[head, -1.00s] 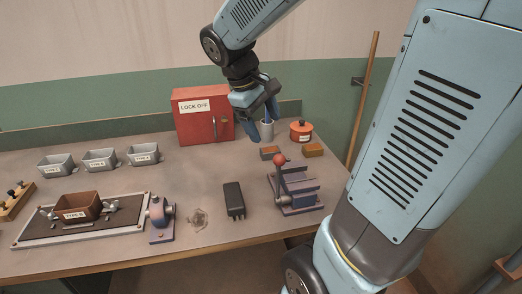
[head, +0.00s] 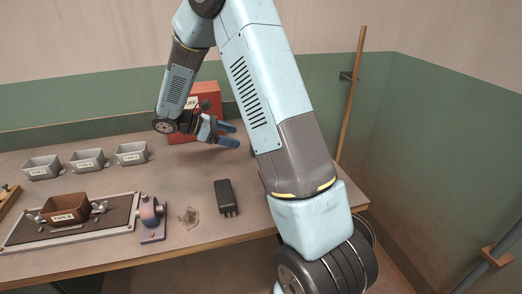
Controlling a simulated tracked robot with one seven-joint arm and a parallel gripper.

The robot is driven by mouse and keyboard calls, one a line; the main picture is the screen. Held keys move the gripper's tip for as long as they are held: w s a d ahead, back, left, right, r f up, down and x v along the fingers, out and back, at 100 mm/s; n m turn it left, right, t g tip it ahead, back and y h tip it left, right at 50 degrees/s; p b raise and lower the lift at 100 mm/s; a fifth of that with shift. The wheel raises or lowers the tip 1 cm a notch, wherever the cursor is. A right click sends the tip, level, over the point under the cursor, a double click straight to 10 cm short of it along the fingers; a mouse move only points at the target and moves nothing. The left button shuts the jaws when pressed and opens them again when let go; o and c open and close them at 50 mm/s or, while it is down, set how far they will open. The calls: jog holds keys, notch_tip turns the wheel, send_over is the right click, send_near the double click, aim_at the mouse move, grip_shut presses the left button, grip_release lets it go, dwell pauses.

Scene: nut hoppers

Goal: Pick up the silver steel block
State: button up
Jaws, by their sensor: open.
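I cannot make out a silver steel block in the head view; my arm covers the right part of the table, so a block there would be hidden. My gripper (head: 236,135) is open, its two blue fingers apart and pointing right. It is in front of the red lock-off box (head: 209,103) and above the back part of the table. I see nothing between the fingers. A dark, nearly black block (head: 225,196) lies on the table below and in front of the gripper, apart from it.
Three grey hoppers (head: 87,159) stand at the back left. A brown hopper (head: 67,207) sits clamped on a long tray (head: 124,228). A blue-grey fixture (head: 152,218) and a pale ring-like patch (head: 188,216) lie beside it. A wooden pole (head: 351,95) leans on the wall. The table (head: 170,182) has clear middle space.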

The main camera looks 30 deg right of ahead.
jog(key=w+f, duration=0.1)
jog(key=f+n+h, duration=0.1)
jog(key=shift+w+a+f, duration=0.2)
jog(key=shift+w+f, duration=0.1)
jog(key=shift+w, duration=0.05)
jog(key=shift+d+f, duration=0.2)
jog(key=shift+d, duration=0.05)
jog(key=x, duration=1.3)
jog(key=shift+d, duration=0.1)
jog(key=shift+r, duration=0.1)
grip_shut()
